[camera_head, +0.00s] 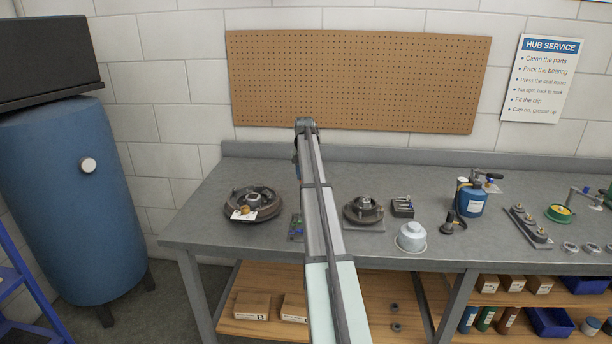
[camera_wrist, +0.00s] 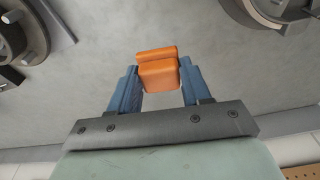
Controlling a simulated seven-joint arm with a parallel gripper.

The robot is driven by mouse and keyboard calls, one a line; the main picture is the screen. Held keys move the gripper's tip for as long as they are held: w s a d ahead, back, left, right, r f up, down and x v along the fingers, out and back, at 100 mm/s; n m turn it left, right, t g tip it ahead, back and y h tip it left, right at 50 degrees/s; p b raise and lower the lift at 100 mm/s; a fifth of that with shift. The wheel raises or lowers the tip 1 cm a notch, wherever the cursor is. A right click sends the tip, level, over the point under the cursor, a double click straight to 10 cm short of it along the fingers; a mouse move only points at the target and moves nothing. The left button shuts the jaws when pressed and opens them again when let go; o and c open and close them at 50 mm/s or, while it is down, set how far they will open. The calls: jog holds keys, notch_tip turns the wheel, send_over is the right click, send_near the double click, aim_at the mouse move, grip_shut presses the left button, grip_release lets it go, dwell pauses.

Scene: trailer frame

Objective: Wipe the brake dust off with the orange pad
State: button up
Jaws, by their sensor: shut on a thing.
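My gripper (camera_wrist: 158,85) is shut on the orange pad (camera_wrist: 158,75). Its blue fingers press the pad from both sides, above the grey bench in the wrist view. In the head view my arm hides the pad and most of the gripper. A round, dark brake assembly (camera_head: 268,198) with a white tag lies on the bench left of my arm. A smaller hub (camera_head: 363,207) sits on a flat plate right of my arm. Round metal parts show at the top left (camera_wrist: 30,35) and top right (camera_wrist: 268,12) of the wrist view, apart from the pad. I cannot make out brake dust.
Right of the hub are a dark block with upright pieces (camera_head: 402,207), a pale domed container (camera_head: 411,238) and a blue canister (camera_head: 470,200). The grey bench (camera_head: 240,172) is clear along its back. A pegboard (camera_head: 360,85) hangs behind; a blue tank (camera_head: 70,200) stands left.

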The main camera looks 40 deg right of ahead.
jog(key=shift+c, duration=1.4)
jog(key=shift+w+a, duration=0.25)
jog(key=shift+a, duration=0.1)
jog(key=w+a+r+n, duration=0.1)
jog(key=w+a+n, duration=0.1)
jog(key=a, duration=0.5)
jog(key=w+a+r+n, duration=0.1)
jog(key=w+a+n, duration=0.1)
jog(key=a+n, duration=0.2)
jog(key=w+a+r+n+y, duration=0.1)
jog(key=a+r+n, duration=0.1)
jog(key=a, duration=0.7)
jog(key=shift+w+a+n+t, duration=0.3)
jog(key=shift+w+a+n, duration=0.1)
jog(key=shift+n, duration=0.1)
